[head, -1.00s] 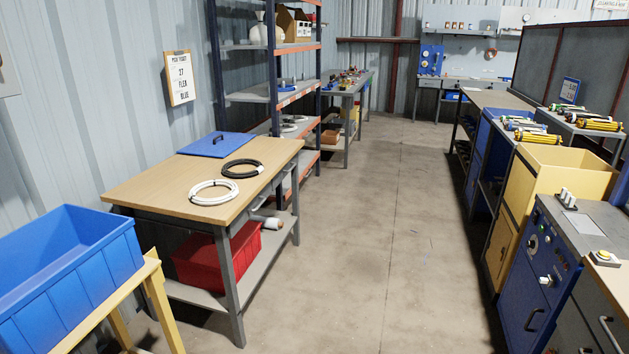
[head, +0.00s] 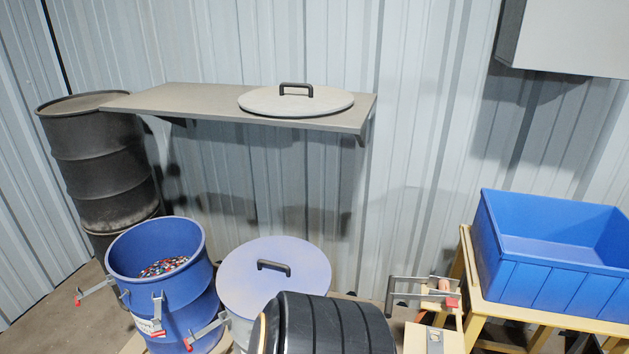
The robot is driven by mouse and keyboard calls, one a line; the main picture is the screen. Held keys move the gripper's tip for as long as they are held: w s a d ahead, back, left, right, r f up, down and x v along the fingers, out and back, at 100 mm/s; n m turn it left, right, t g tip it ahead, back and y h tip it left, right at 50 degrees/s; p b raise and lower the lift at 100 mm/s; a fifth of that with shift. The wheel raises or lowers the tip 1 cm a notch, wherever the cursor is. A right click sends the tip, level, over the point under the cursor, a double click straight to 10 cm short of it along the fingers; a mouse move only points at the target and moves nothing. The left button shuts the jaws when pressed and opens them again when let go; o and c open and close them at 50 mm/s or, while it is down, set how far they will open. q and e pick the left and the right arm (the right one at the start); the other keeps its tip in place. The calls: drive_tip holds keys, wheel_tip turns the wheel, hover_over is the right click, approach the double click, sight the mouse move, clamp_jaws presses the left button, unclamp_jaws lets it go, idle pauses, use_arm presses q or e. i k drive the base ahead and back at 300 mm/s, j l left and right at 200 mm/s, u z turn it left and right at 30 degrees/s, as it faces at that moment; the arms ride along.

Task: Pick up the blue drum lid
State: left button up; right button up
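An open blue drum (head: 165,285) stands on the floor at the lower left, with small multicoloured bits (head: 163,267) inside and latch clamps hanging around it. A round grey lid (head: 265,101) with a black handle lies flat on the wall shelf. A second round lid, pale bluish (head: 240,285) with a black handle, sits on a light drum right of the blue drum. The frame does not show which lid belongs to the blue drum. Neither of my grippers is in view.
The grey wall shelf (head: 170,100) is bare on its left half. A dark drum stack (head: 95,165) stands at left. A black ribbed rounded object (head: 335,325) blocks the bottom middle. A blue bin (head: 550,285) sits on a yellow stand (head: 500,335) at right.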

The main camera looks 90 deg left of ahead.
sight(254, 273)
drive_tip(key=u, duration=3.1)
